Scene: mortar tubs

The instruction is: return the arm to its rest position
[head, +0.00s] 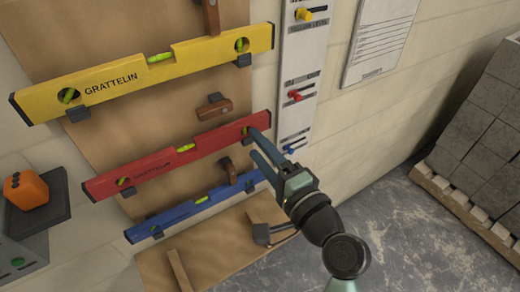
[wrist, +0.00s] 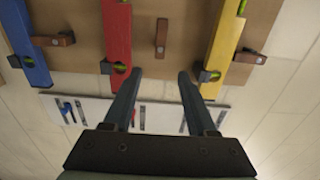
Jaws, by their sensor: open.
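My gripper (head: 257,149) is in front of the board, near the right ends of the red level (head: 172,157) and the blue level (head: 190,208). Its two fingers are apart with nothing between them. In the wrist view my gripper (wrist: 160,74) points at the wall between the red level (wrist: 117,35) and the yellow level (wrist: 226,35). The left fingertip is close to the red level's end and its dark bracket; I cannot tell whether they touch.
The yellow level (head: 120,82) hangs above the red one. A white panel with coloured sliders (head: 301,70) and a paper sheet (head: 380,35) are on the wall. An orange block (head: 26,190) sits on a dark stand at left. Stacked grey blocks (head: 480,125) stand on a pallet at right.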

